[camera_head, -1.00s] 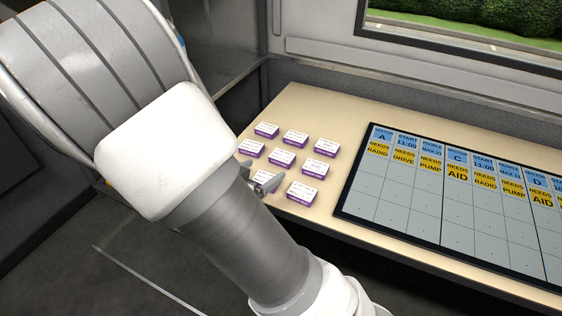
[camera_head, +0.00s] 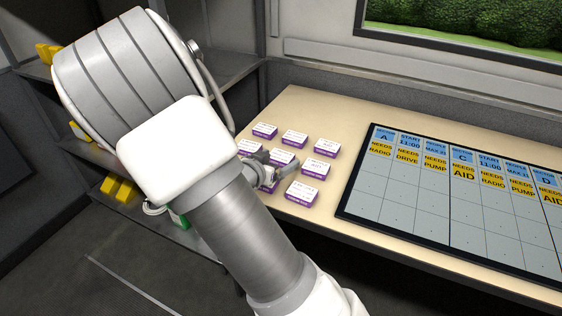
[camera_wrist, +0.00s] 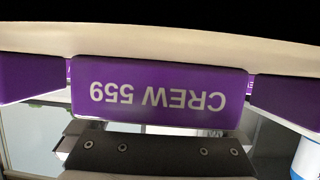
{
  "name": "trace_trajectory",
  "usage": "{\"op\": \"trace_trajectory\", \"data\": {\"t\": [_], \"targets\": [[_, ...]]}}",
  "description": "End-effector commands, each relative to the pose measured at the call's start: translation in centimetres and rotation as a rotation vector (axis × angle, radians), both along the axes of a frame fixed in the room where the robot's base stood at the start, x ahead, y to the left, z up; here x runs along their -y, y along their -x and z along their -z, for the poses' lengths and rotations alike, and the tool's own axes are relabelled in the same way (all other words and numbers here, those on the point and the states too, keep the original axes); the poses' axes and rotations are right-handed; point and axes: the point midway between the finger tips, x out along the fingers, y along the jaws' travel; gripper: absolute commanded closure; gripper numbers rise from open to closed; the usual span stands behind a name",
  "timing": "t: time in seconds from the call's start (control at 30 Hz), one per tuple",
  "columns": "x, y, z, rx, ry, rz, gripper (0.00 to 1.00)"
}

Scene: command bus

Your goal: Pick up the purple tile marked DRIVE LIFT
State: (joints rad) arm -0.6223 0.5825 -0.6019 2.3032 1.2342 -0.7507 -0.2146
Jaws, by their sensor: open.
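Several white-topped tiles with purple front edges lie in rows on the cream table, among them a far-left tile (camera_head: 265,130), a right tile (camera_head: 317,168) and a front tile (camera_head: 301,193). Their print is too small to read in the head view, so I cannot tell which is DRIVE LIFT. My gripper (camera_head: 272,172) is open among the tiles, partly covering some on the left. In the wrist view a purple tile edge reading CREW 559 (camera_wrist: 160,95), upside down, fills the middle, just beyond a gripper part at the bottom. Whether they touch is unclear.
A dark-framed board (camera_head: 420,205) with blue and yellow labels over grey cells covers the table's right side. Neighbouring purple tiles flank the middle one in the wrist view. Shelves (camera_head: 95,150) with yellow items stand at left. A strip of table (camera_head: 345,125) behind the tiles is clear.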

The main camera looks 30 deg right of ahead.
Motion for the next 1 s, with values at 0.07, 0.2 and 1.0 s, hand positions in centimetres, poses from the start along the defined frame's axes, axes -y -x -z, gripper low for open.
{"op": "trace_trajectory", "data": {"t": [0.07, 0.2, 1.0], "targets": [[-0.04, 0.02, -0.08, 0.000, 0.000, 0.000, 0.00], [-0.05, 0.03, -0.09, 0.000, 0.000, 0.000, 0.20], [-0.06, 0.04, -1.04, 0.001, 0.001, 0.000, 0.77]]}}
